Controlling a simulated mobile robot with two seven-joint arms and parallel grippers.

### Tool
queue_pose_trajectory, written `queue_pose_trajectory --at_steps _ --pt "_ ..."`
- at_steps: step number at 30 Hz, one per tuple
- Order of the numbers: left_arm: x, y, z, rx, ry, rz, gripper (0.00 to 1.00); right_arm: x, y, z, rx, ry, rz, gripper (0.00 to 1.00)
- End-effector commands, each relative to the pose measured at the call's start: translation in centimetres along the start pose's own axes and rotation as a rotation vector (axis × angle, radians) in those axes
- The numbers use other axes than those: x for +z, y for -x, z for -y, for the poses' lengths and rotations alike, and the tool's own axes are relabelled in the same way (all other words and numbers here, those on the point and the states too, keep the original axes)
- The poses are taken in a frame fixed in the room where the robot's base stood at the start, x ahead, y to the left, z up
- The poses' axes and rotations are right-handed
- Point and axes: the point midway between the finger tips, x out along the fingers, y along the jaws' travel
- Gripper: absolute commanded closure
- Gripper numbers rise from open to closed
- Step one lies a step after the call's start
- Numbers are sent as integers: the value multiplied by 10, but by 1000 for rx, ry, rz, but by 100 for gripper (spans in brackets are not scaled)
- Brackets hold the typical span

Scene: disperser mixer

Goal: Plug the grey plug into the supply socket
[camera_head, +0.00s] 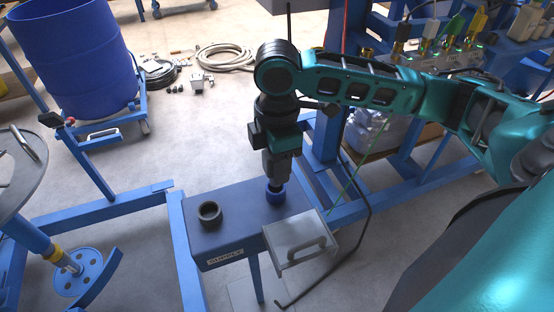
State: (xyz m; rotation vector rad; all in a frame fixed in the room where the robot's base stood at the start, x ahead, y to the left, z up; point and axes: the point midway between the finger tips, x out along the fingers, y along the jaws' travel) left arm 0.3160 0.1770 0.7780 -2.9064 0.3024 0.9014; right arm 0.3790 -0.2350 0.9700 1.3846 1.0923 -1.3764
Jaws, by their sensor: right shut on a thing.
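My right gripper (276,168) points down over the right part of the blue supply box (232,232), which carries a "SUPPLY" label. It is shut on a grey plug (274,178), largely hidden between the fingers. Directly below is a blue round collar (276,196) at the box top. From this angle I cannot tell whether it belongs to the plug or the socket, or how deep the plug sits. A dark open ring (209,213) stands on the box top to the left. My left gripper is not in view.
A grey hinged-looking cover with a handle (299,240) juts from the box's right front. Blue frame rails (105,211) surround the box. A blue drum (72,58) stands upper left, a coiled hose (224,57) lies behind, and a dark bent cable or rod (362,205) runs at right.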

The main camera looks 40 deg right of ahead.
Motion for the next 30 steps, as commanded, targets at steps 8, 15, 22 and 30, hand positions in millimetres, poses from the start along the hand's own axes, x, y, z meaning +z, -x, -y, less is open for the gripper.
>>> queue_pose_trajectory --at_steps 8,15,22,30 --pt "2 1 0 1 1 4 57 0 -1 0 0 0 0 95" --pt "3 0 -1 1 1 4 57 0 -6 0 -1 0 0 95" --pt "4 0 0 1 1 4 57 0 -12 0 0 0 -1 95" --pt "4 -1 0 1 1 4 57 0 -19 0 -1 0 0 95"
